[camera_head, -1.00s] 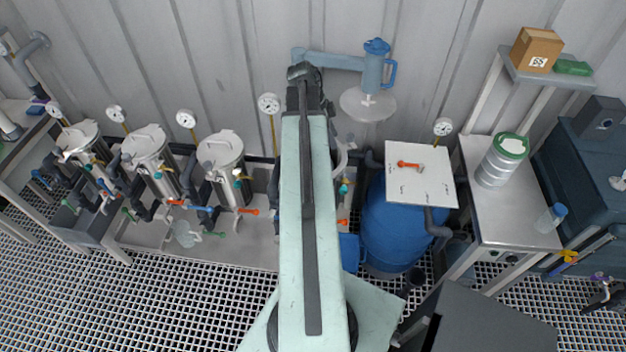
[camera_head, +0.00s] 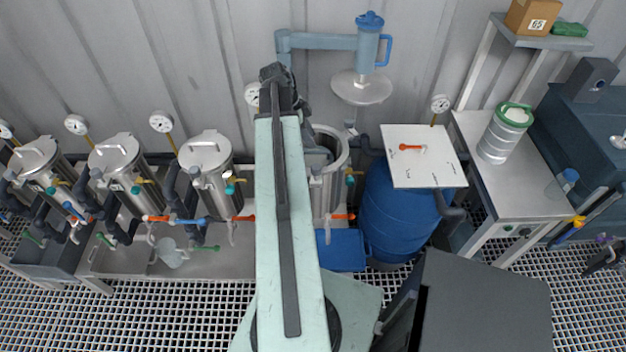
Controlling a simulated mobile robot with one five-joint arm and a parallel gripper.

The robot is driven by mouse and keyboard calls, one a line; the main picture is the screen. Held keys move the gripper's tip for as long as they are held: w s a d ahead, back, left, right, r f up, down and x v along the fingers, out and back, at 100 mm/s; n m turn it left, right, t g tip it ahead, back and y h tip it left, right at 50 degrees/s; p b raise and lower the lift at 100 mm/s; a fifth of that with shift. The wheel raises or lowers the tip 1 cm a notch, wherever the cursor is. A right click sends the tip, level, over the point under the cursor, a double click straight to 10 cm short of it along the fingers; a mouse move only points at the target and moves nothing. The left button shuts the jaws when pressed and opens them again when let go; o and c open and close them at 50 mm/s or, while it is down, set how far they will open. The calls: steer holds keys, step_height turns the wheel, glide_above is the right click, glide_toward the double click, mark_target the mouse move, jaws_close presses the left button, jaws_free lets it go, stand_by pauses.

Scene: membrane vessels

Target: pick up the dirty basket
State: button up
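No basket can be made out clearly. One steel vessel (camera_head: 341,178) behind my arm stands open at the top, and a grey-green shape shows in its mouth; I cannot tell whether that is part of my arm or a basket. My pale green arm (camera_head: 287,230) runs up the middle of the picture and covers the vessel's left side. The dark far end of my arm is above and left of the open vessel. My gripper's fingertips cannot be made out.
Several closed steel vessels (camera_head: 208,160) stand in a row at left. A round plate (camera_head: 361,89) hangs from a blue-grey swing arm. At right are a blue barrel (camera_head: 393,225) with a white board (camera_head: 425,165), and a bench (camera_head: 522,190). A blue box (camera_head: 342,250) sits below the open vessel.

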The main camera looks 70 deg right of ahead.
mark_target(315, 152)
steer(key=b+x, duration=0.1)
steer(key=x, duration=0.1)
steer(key=shift+w+f+b, duration=0.1)
steer(key=shift+f+b, duration=0.25)
steer(key=shift+b, duration=0.05)
steer(key=shift+r, duration=0.1)
steer(key=f+b, duration=0.2)
steer(key=s+f+b, duration=0.1)
steer(key=f+b, duration=0.2)
steer(key=shift+s+a+f, duration=0.15)
steer(key=shift+s, duration=0.1)
steer(key=shift+r, duration=0.2)
steer(key=shift+c, duration=0.4)
jaws_close()
